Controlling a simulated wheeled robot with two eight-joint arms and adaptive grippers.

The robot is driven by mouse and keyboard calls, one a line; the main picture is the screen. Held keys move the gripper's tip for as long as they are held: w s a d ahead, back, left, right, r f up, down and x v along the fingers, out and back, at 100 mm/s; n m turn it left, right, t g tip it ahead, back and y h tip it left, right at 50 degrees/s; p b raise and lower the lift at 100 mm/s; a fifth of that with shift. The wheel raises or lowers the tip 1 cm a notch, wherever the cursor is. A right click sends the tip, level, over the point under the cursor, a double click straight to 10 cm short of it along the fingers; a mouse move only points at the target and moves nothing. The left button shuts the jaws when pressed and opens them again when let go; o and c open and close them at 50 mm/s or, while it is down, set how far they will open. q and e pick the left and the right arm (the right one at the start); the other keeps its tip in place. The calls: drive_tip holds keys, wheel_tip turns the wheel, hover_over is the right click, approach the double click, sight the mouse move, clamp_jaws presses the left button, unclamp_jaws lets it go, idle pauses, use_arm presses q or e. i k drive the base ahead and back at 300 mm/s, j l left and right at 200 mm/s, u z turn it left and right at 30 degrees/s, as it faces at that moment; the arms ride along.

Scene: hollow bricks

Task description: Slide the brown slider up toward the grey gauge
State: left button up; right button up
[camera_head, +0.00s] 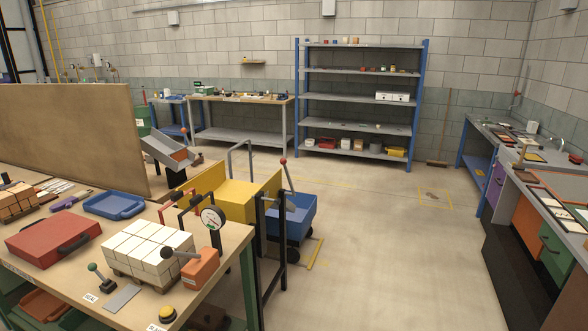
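A round gauge (212,219) with a white dial and a dark grey rim stands on a dark post near the right end of the left workbench. An orange-brown block (200,269) sits just in front of the gauge. A dark round knob on a grey rod (168,253) shows beside the block's left side. I cannot make out a brown slider with certainty; the small fittings on the benches are too small to tell. Neither of my grippers is in view.
The left workbench (222,262) also holds white bricks (146,244) on a pallet, a red case (52,240), a blue tray (114,204) and a yellow-topped button (167,314). A blue cart (292,216) stands behind it.

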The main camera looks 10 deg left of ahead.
sight(200, 159)
drive_tip(key=i+z, duration=0.15)
drive_tip(key=i, duration=1.05)
drive_tip(key=i+z, duration=0.15)
drive_tip(key=i, duration=3.55)
drive_tip(key=i+u, duration=0.1)
drive_tip(key=i, duration=0.65)
drive_tip(key=i+u, duration=0.1)
drive_tip(key=i, duration=0.65)
drive_tip(key=i+l+u, duration=0.1)
drive_tip(key=i, duration=0.65)
drive_tip(key=i+u, duration=0.8)
drive_tip(key=i+l+u, duration=0.2)
drive_tip(key=i+u, duration=0.25)
drive_tip(key=i+j+u, duration=0.25)
drive_tip(key=u, duration=0.25)
drive_tip(key=i+u, duration=0.45)
drive_tip(key=i+l+u, duration=0.1)
drive_tip(key=i+u, duration=0.9)
drive_tip(key=i+l+u, duration=0.15)
drive_tip(key=i+u, duration=0.35)
drive_tip(key=i+l+u, duration=0.35)
drive_tip(key=u, duration=0.15)
drive_tip(key=i+l+u, duration=0.5)
drive_tip(key=k+j, duration=0.05)
drive_tip(key=k, duration=0.05)
